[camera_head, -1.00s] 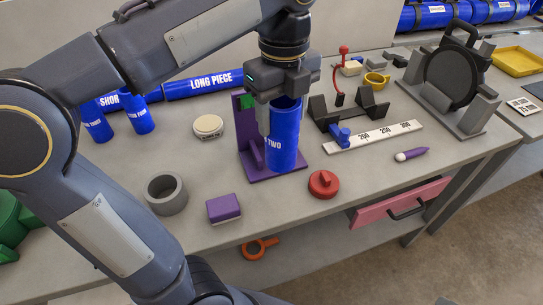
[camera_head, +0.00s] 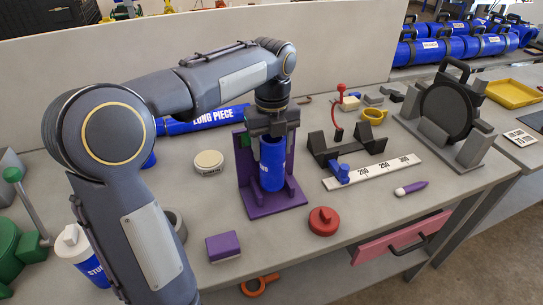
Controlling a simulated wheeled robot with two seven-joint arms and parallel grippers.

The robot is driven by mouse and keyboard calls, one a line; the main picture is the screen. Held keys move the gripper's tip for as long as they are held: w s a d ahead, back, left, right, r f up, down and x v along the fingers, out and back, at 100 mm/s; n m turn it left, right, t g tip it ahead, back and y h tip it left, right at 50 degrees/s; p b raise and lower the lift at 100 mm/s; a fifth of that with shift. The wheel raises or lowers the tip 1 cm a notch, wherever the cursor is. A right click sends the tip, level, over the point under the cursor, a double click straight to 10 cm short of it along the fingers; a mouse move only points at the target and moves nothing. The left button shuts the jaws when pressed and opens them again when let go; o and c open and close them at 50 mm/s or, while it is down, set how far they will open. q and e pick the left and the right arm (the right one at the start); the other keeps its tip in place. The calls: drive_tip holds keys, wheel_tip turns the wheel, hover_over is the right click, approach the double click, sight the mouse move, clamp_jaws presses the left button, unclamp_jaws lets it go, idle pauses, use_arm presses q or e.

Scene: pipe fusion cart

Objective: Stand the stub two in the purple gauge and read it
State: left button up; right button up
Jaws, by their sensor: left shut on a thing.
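The stub two (camera_head: 271,168) is a blue cylinder standing upright inside the purple gauge (camera_head: 290,201), close to its tall back plate. A green part (camera_head: 245,140) shows on the upper left of that plate. My left gripper (camera_head: 270,137) comes down from above and is shut on the top of the stub. The stub's top rim is hidden by the fingers. I cannot tell from here whether its bottom sits flat on the gauge base. My right gripper is out of view.
A red knobbed disc (camera_head: 323,221) and a purple block (camera_head: 223,246) lie in front of the gauge. A white scale (camera_head: 372,172) and black cradle (camera_head: 335,148) stand to its right. A round pale disc (camera_head: 208,162) lies left. My arm covers the left side.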

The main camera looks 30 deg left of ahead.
use_arm(q)
drive_tip(key=shift+w+a+f, duration=0.15)
drive_tip(key=shift+f, duration=0.15)
drive_tip(key=shift+w+a+f, duration=0.1)
drive_tip(key=shift+f, duration=0.55)
drive_tip(key=shift+w+a+f, duration=0.1)
drive_tip(key=shift+f, duration=0.5)
drive_tip(key=shift+d+f, duration=0.1)
drive_tip(key=shift+f, duration=0.35)
drive_tip(key=shift+f, duration=0.25)
drive_tip(key=o, duration=1.1)
